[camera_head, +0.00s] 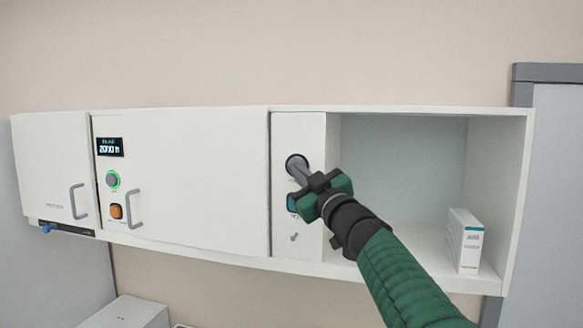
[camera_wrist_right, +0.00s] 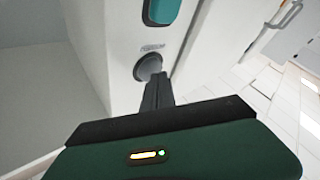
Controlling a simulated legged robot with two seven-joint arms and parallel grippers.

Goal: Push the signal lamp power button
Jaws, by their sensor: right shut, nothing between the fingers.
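A narrow white control panel (camera_head: 284,135) carries a dark round button (camera_head: 293,158), a teal lens or button below it (camera_head: 291,203) and a small grey switch lower down. My right gripper (camera_head: 300,170) is shut and empty, with its fingertips at the dark round button, partly covering it. In the right wrist view the shut fingers (camera_wrist_right: 158,88) reach to the dark round button (camera_wrist_right: 147,64), and the teal part (camera_wrist_right: 162,10) sits beyond it. Contact seems likely but I cannot be sure. The labels are too small to read. My left gripper is not in view.
An open shelf (camera_head: 400,150) lies right of the panel, with a white box (camera_head: 466,240) in it. To the left is a closed door (camera_head: 200,180) with a display (camera_head: 110,147), a green-ringed knob (camera_head: 112,180), an orange switch (camera_head: 116,211) and a handle (camera_head: 134,208).

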